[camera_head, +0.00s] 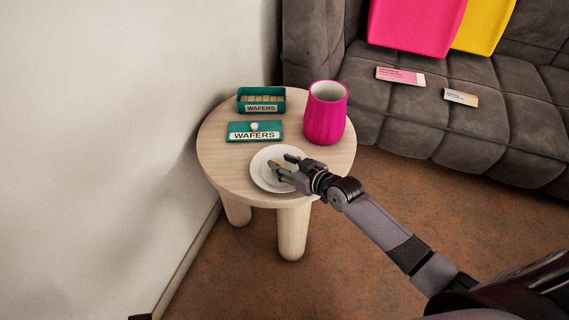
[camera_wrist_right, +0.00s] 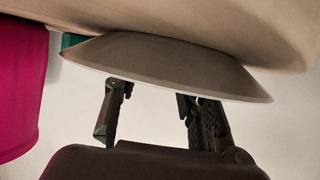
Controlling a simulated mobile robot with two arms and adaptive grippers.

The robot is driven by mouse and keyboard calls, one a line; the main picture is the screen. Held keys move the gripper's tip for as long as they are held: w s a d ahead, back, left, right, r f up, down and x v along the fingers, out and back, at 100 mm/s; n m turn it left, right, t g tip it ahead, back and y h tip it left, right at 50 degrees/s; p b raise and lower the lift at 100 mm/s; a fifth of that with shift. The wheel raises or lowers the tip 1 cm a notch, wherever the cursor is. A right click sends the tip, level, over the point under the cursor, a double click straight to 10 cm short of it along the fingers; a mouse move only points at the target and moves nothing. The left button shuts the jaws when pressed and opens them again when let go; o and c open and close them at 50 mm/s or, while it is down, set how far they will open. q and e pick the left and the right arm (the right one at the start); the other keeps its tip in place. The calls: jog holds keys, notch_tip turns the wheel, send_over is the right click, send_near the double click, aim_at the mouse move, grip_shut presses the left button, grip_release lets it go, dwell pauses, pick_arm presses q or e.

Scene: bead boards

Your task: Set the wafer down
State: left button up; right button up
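A white plate (camera_head: 256,174) lies at the front of the round wooden table. My right gripper (camera_head: 281,164) is over the plate, its fingers apart. In the right wrist view the plate's rim (camera_wrist_right: 170,84) shows from the side and the two fingers (camera_wrist_right: 156,105) stand apart, with no wafer seen between them. A small pale tan patch, possibly the wafer (camera_head: 278,162), shows on the plate near the fingers; it is too small to be sure. My left gripper is not in view.
A pink vase (camera_head: 325,118) stands behind and right of the plate. A grey sofa (camera_head: 420,105) is at the back right; a wall is at the left.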

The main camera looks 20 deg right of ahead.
jog(key=shift+s+a+f, duration=0.1)
jog(key=shift+s+f, duration=0.15)
jog(key=shift+f, duration=0.05)
jog(key=shift+r+p, duration=0.35)
jog(key=p+v, duration=0.3)
jog(key=v, duration=0.9)
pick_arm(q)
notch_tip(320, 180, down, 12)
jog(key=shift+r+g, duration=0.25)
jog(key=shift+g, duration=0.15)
pick_arm(e)
jog(key=s+a+f+m+g+h, duration=0.1)
jog(key=s+f+g, duration=0.4)
jog(key=s+f, duration=0.5)
jog(key=s+a+f+m+g+h, duration=0.1)
jog(key=s+f+g+h, duration=0.3)
jog(key=s+f, duration=0.7)
jog(key=shift+f+m+g, duration=0.3)
jog(key=shift+m+g, duration=0.1)
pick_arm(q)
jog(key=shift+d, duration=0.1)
pick_arm(e)
jog(key=shift+a, duration=0.1)
jog(key=shift+s, duration=0.15)
